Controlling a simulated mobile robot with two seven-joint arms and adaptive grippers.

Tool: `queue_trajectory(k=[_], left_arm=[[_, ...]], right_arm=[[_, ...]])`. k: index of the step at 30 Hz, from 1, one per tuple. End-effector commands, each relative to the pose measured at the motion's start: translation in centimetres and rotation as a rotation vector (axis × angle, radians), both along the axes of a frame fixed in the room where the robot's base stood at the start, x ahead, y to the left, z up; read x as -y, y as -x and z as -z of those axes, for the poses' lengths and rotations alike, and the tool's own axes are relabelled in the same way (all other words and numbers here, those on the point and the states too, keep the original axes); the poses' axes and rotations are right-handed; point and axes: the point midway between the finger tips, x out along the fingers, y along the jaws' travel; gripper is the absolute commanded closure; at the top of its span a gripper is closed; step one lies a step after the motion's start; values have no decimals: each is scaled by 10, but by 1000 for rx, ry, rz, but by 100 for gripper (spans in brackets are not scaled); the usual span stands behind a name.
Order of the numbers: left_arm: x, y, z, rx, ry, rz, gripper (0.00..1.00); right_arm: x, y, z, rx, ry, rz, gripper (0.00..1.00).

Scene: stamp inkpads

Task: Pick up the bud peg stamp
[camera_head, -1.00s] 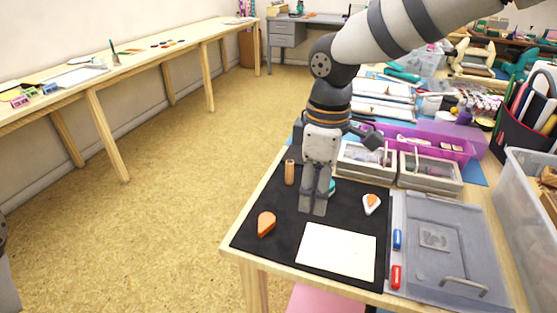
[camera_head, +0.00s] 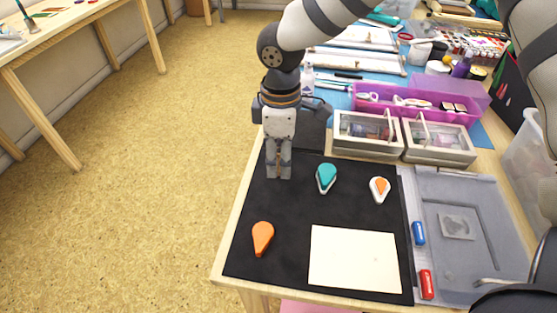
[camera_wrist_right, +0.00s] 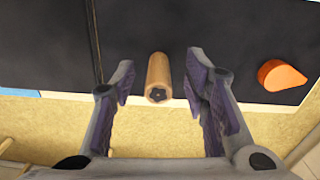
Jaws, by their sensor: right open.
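The bud peg stamp, a small wooden cylinder (camera_wrist_right: 158,78) with a dark flower-like mark on its near end, shows in the right wrist view between the spread fingers of my right gripper (camera_wrist_right: 160,75). There is a visible gap on both sides, so neither finger touches it. In the head view my right gripper (camera_head: 279,172) points down at the back left of the black mat (camera_head: 330,210). It mostly hides the peg there. My left gripper is not in view.
Drop-shaped inkpads lie on the mat: orange (camera_head: 262,238), teal (camera_head: 326,178) and white-orange (camera_head: 380,189). A cream sheet (camera_head: 355,258) lies in front. Divided boxes (camera_head: 367,155) stand behind the mat, and a grey tray (camera_head: 480,190) is at the right.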

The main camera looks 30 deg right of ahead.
Motion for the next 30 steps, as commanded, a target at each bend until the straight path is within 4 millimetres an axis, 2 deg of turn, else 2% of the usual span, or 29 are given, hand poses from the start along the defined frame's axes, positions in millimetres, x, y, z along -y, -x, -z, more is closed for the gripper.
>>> queue_trajectory(k=[1,3,9,15,25,30], left_arm=[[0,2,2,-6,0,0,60],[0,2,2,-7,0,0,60],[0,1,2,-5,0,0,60],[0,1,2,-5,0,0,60],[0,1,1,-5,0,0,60],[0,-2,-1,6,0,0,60]], right_arm=[[0,0,10,-4,1,-1,59],[0,0,15,-1,0,-1,59],[0,-1,15,3,1,-1,59],[0,-1,15,3,2,-1,98],[0,-1,13,3,2,0,98],[0,-2,-6,8,1,0,98]])
